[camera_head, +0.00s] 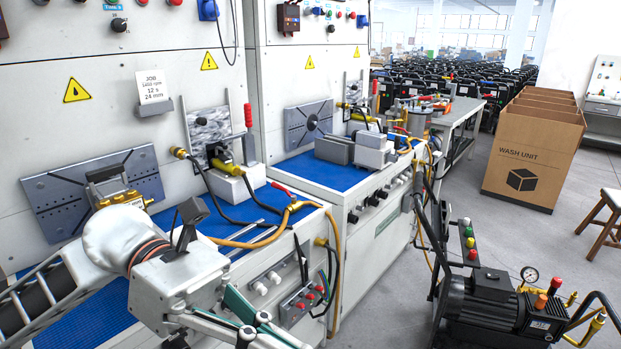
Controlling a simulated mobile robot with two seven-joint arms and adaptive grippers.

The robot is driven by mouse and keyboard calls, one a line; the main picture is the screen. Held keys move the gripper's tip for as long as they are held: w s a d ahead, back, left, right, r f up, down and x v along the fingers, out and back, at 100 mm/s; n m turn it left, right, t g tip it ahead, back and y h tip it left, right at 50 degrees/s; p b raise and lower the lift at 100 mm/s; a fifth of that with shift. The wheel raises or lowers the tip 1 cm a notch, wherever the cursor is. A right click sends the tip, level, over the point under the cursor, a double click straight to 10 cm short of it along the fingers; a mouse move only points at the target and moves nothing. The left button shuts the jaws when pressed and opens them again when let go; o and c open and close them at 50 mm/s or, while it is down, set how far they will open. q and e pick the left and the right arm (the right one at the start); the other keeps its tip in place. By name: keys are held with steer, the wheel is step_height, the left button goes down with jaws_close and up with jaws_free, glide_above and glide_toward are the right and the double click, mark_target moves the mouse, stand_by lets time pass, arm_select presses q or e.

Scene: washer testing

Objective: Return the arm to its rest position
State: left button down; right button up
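My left arm comes in from the lower left, in front of the left test bench. Its gripper (262,328) points down and to the right, with teal and white finger links beside the bench's front panel. The bottom edge of the picture cuts the fingers off, so I cannot see whether they are open or hold anything. My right arm and gripper are out of view.
The left bench (270,215) has a blue mat, hoses and a brass fitting (122,200) close behind my arm. A black pump unit (490,305) stands at the lower right. A cardboard carton (530,150) and a stool (606,215) stand farther back. Grey floor (530,240) lies clear between them.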

arm_select(q)
steer(key=w+r+n+t+h, duration=0.1)
steer(key=w+n+t+h, duration=0.95)
steer(key=n, duration=0.65)
steer(key=w+a+f+n+t+y, duration=0.3)
steer(key=w+f+n+t+y, duration=0.35)
steer(key=n, duration=0.45)
steer(key=w+a+f+n+t+y, duration=0.3)
steer(key=a+f+n+t+y, duration=0.15)
steer(key=f+n+t, duration=0.45)
steer(key=s+a+f+n+g+y, duration=0.15)
steer(key=f+n+y, duration=0.3)
steer(key=f, duration=0.45)
steer(key=s+a+f+n+g+y, duration=0.1)
steer(key=a+f+n+y, duration=0.2)
steer(key=f+n, duration=0.35)
steer(key=s+a+f+n+g+y, duration=0.1)
steer(key=s+a+f+n+g, duration=0.1)
steer(key=s+f, duration=0.4)
steer(key=s+a+f+n+g+y, duration=0.1)
steer(key=s+a+f+g+y, duration=0.1)
steer(key=s+f, duration=0.5)
step_height(320, 180, down, 7)
steer(key=shift+s+a+r+n+g, duration=0.1)
steer(key=shift+s+a+n+g, duration=0.1)
steer(key=shift+a+n+g, duration=0.35)
steer(key=shift+a, duration=0.15)
